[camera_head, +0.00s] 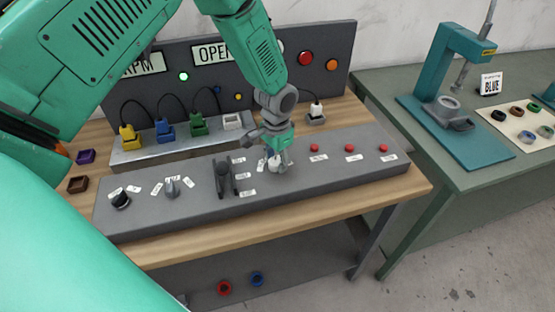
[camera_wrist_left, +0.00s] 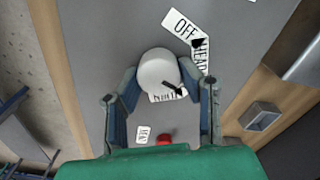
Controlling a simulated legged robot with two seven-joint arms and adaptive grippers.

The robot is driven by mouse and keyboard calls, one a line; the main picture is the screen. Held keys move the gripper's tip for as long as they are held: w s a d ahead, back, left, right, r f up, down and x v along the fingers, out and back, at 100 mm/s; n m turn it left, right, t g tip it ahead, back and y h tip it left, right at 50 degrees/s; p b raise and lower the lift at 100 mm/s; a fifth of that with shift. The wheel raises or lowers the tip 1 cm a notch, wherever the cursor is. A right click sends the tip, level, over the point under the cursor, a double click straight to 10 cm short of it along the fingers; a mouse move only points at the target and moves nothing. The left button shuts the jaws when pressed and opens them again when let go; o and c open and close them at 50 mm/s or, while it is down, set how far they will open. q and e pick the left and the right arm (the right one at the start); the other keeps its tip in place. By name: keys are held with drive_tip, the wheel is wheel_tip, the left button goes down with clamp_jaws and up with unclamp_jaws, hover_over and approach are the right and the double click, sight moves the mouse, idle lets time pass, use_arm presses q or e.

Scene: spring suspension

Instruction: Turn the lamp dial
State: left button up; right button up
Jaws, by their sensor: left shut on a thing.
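The lamp dial (camera_head: 274,166) is a pale round knob on the grey control panel (camera_head: 215,210), in the middle of its top, mostly hidden by my gripper in the head view. In the left wrist view the dial (camera_wrist_left: 158,68) shows clearly, with white labels around it, one reading OFF (camera_wrist_left: 180,25). My left gripper (camera_head: 274,159) points down at the panel and is shut on the dial. In the left wrist view its fingers (camera_wrist_left: 162,82) stand on either side of the knob. My right gripper is not in view.
A dark lever (camera_head: 222,178), a grey switch (camera_head: 171,188) and a black knob (camera_head: 120,200) sit left of the dial. Several red buttons (camera_head: 350,148) sit right of it. Coloured plugs (camera_head: 164,130) stand behind. A green table (camera_head: 450,150) with a teal press stands at right.

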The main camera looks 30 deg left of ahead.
sight(276, 160)
use_arm(q)
drive_tip(key=shift+w, duration=0.1)
idle(0.4)
drive_tip(key=o, duration=1.1)
drive_tip(key=shift+o, duration=0.2)
drive_tip(key=shift+r, duration=0.3)
wheel_tip(276, 160, up, 11)
drive_tip(key=shift+r, duration=0.2)
drive_tip(key=shift+a, duration=0.1)
